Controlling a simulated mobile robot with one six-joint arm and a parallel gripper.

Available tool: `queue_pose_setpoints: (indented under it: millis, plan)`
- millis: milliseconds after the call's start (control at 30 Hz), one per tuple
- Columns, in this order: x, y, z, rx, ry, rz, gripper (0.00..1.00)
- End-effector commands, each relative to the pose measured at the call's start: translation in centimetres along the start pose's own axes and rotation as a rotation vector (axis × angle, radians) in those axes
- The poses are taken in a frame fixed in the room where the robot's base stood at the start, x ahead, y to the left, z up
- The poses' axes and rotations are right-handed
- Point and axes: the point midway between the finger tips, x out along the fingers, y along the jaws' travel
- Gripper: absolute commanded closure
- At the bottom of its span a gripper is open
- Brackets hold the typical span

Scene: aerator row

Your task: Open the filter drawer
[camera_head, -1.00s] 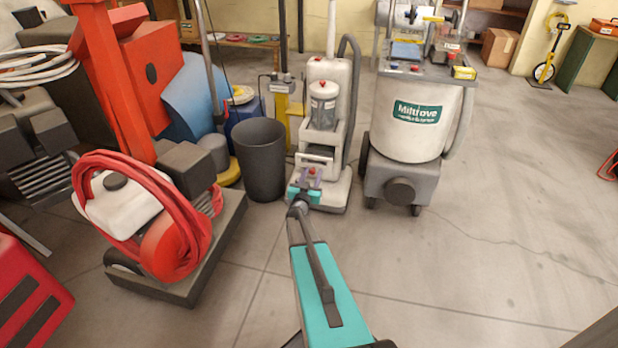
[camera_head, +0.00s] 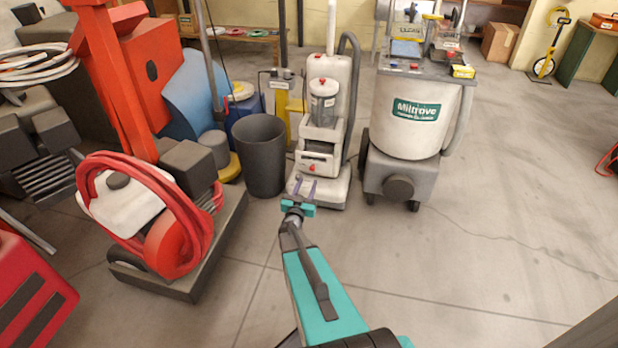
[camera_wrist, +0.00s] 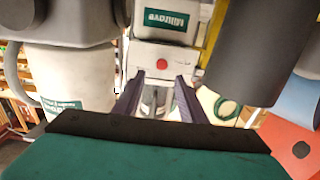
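The upright white floor machine (camera_head: 338,75) stands at the middle back in the head view. Low on its front is a pale drawer-like panel (camera_head: 320,158) with a red knob (camera_head: 312,168); the panel (camera_wrist: 148,54) and red knob (camera_wrist: 161,64) also show in the upside-down wrist view. I cannot tell whether the drawer is pulled out. My gripper (camera_head: 299,186) is open, just in front of and below the panel. In the wrist view my gripper's (camera_wrist: 159,82) two purple fingers are spread with nothing between them, and the knob is beyond them, apart from them.
A dark bin (camera_head: 260,155) stands close left of the machine. A large Miltrove vacuum (camera_head: 412,120) stands close right. A red-hosed machine (camera_head: 160,220) is at the left front. The floor at the right (camera_head: 500,240) is clear.

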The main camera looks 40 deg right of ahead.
Motion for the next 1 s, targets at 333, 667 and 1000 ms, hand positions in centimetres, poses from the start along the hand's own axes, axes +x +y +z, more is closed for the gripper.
queue_pose_setpoints:
  millis: [333, 667, 1000]
  plan:
    - [-4.4, 0.1, -0.1, -0.001, -0.001, 0.001, 0.62]
    - [-5.0, 0.1, 0.0, 0.0, 0.0, 0.001, 0.62]
    - [-5.0, 0.1, 0.0, 0.0, 0.0, 0.001, 0.62]
